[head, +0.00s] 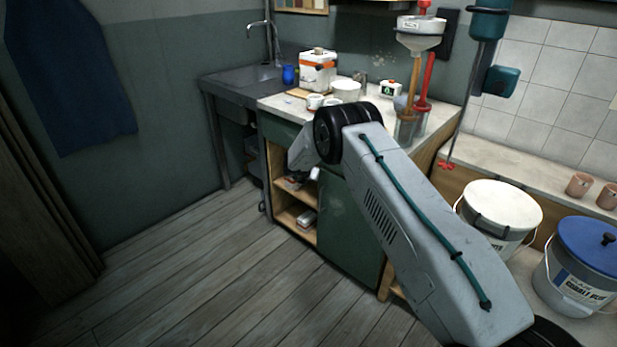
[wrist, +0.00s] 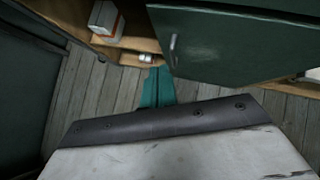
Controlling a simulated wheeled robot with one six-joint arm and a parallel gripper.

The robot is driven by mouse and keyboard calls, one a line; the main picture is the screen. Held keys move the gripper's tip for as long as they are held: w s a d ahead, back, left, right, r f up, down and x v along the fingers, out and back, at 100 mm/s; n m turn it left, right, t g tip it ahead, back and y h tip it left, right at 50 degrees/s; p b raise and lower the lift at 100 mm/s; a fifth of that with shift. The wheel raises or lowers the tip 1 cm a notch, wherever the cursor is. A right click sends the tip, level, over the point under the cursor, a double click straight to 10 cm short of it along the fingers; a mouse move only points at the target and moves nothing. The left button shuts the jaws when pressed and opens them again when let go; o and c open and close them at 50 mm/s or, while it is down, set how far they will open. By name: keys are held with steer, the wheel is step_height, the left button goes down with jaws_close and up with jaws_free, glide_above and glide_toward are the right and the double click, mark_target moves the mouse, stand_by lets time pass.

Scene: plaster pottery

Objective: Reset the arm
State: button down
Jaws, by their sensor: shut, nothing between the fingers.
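My arm reaches up and away from the lower right in the head view and bends at a black joint in front of the cabinet. My gripper (wrist: 157,84) shows in the wrist view as two teal fingers side by side, shut and empty. Behind it are the floor and the open shelf of the cabinet. In the head view the gripper's fingers cannot be made out beyond the arm.
The green cabinet door (wrist: 225,38) stands close to the right of the fingers. A shelf box (wrist: 104,20) is at upper left. The counter (head: 283,103) holds a white-orange machine (head: 318,70). Buckets (head: 500,208) stand at right. The wooden floor (head: 190,270) is clear at left.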

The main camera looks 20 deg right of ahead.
steer(key=s+a+r+n+y, duration=0.1)
steer(key=s+a+n+y, duration=0.15)
steer(key=a+n, duration=0.35)
steer(key=s+a+r+n+y, duration=0.15)
steer(key=a+n+y, duration=0.25)
steer(key=n, duration=0.4)
steer(key=s+a+r+n+g+y, duration=0.2)
steer(key=s+a+r+n, duration=0.1)
steer(key=s+r+n, duration=0.45)
steer(key=s+a+r+n+g+y, duration=0.1)
steer(key=s+a+r+n+y, duration=0.15)
steer(key=s+r+n, duration=0.5)
steer(key=s+d+r+n+g+h, duration=0.1)
steer(key=s+r, duration=0.6)
steer(key=s, duration=0.9)
steer(key=s+d+r+n+g+h, duration=0.1)
steer(key=s+d+r+n, duration=0.5)
steer(key=s, duration=1)
steer(key=s+d+r+n+h, duration=0.3)
steer(key=s+r+n, duration=0.4)
steer(key=s, duration=1)
steer(key=shift+d+r+g+h, duration=0.3)
steer(key=shift+d+r+g, duration=0.1)
steer(key=shift+d+r, duration=0.35)
